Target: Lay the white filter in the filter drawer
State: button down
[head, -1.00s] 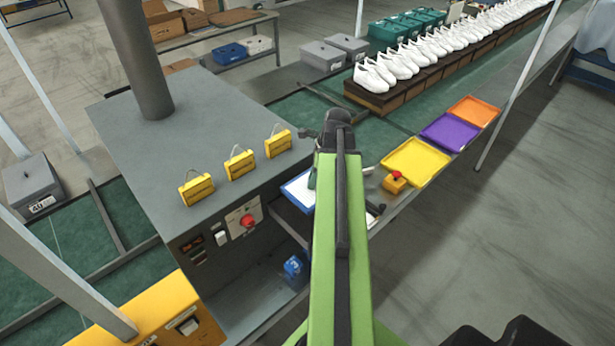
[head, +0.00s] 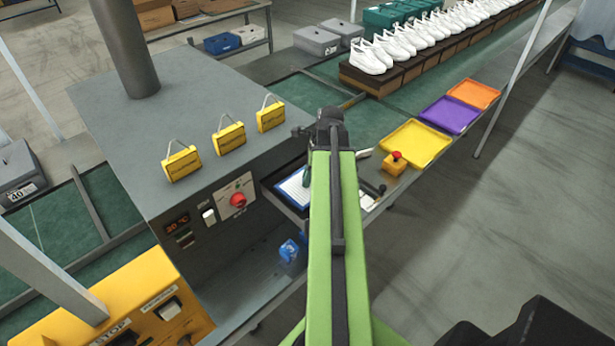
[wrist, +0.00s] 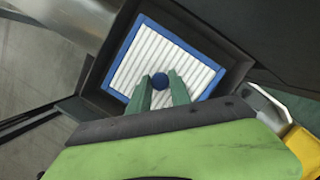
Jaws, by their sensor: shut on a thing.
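The dark-walled filter drawer (wrist: 116,45) surrounds the filter in the wrist view, with the frame roughly in line with the walls. I cannot tell whether the filter rests on the drawer's floor. In the head view the filter (head: 293,187) shows left of my green arm, within the drawer's outline (head: 273,200). My arm hides the filter's right part and most of the gripper.
The grey machine (head: 180,100) stands left of the drawer, with several yellow tags on top and a red knob (head: 238,200). A yellow box with a red button (head: 396,163) and yellow (head: 416,142), purple and orange trays lie to the right. A blue object (head: 289,250) sits below.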

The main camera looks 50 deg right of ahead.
jog(key=shift+f+b, duration=0.7)
dwell(0.3)
jog(key=c, duration=1.1)
grip_release()
jog(key=p+v, duration=1.7)
jog(key=shift+r, duration=0.25)
jog(key=shift+d, duration=0.1)
